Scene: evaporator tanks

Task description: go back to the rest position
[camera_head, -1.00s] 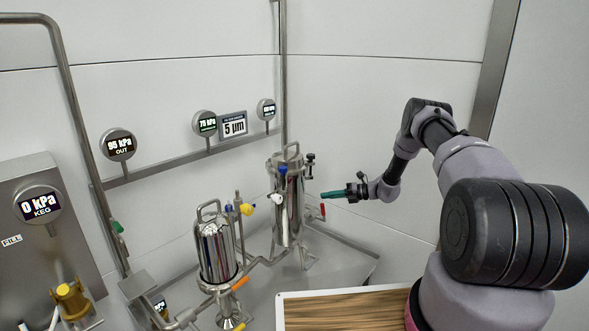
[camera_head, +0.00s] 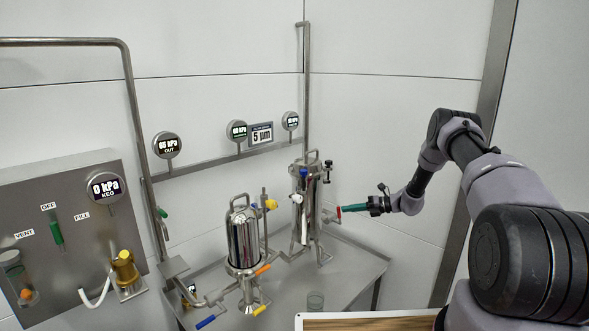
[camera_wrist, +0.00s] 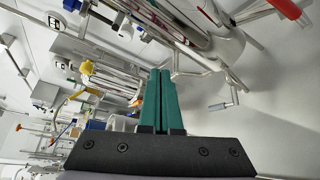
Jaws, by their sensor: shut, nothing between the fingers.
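My gripper (camera_head: 354,208) has green fingers that lie together with nothing between them. In the head view it points left, level, at the right side of the taller steel filter tank (camera_head: 307,205). Its tips appear close to the red-handled valve (camera_head: 339,212) there; whether they touch it cannot be told from the head view. In the wrist view the shut fingers (camera_wrist: 158,100) stand in the middle, and a red handle (camera_wrist: 285,9) shows apart from them at the top right. My arm is stretched out from the right side.
A shorter steel tank (camera_head: 243,240) stands left of the taller one on a steel table (camera_head: 350,275). A wood-topped surface (camera_head: 370,322) is at the bottom. A control panel (camera_head: 75,225) is at the left. Wall behind my arm is bare.

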